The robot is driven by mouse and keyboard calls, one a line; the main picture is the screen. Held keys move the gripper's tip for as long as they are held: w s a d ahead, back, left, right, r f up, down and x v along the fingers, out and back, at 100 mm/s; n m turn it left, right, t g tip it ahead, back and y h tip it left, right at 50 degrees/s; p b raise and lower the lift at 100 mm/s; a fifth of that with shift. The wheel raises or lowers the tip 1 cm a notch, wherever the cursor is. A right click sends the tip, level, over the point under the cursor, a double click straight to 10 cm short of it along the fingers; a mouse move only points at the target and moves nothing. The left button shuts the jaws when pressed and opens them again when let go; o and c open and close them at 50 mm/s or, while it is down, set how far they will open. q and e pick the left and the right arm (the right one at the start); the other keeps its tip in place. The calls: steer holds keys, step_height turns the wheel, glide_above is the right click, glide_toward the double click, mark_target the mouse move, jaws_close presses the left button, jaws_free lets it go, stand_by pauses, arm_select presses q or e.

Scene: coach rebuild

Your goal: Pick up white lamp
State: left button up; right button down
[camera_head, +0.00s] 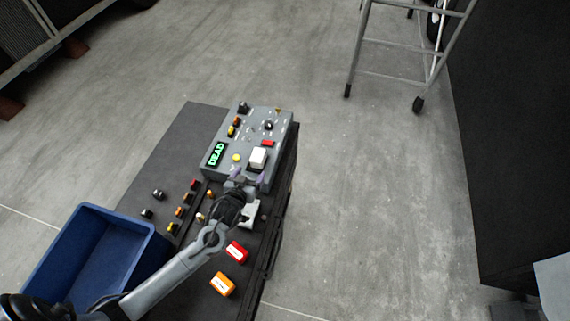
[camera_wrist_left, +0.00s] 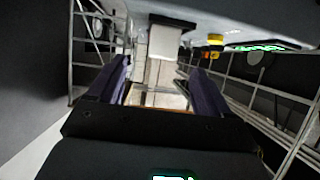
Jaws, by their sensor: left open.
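The white lamp (camera_head: 258,156) appears as a white block on the front right part of a grey control panel (camera_head: 209,174). My left gripper (camera_head: 248,178) is open at the near edge of the panel, just short of the lamp. In the left wrist view the white lamp (camera_wrist_left: 162,70) shows ahead between the two purple fingers, with a gap on each side. I cannot tell how far the fingertips reach along it. My right gripper is not in view.
The panel has a green display (camera_head: 216,154), a yellow button (camera_head: 236,157) left of the lamp and several knobs. A blue bin (camera_head: 148,262), small coloured parts, a red block (camera_head: 237,252) and an orange block (camera_head: 222,284) are nearer. A metal ladder (camera_head: 392,77) stands on the floor beyond.

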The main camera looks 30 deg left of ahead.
mark_target(257, 156)
arm_select(q)
steer(key=shift+t, duration=0.3)
steer(key=x, duration=0.3)
steer(key=r+x, duration=0.1)
steer(key=x, duration=0.1)
steer(key=shift+w+a+b, duration=0.35)
steer(key=shift+w+b, duration=0.05)
steer(key=shift+w, duration=0.1)
steer(key=shift+x, duration=2.4)
steer(key=shift+w+a+f, duration=0.2)
steer(key=shift+w+a, duration=0.1)
steer(key=shift+w, duration=0.3)
steer(key=shift+c, duration=0.4)
steer(key=c, duration=1)
steer(key=shift+c, duration=0.2)
steer(key=shift+r, duration=0.1)
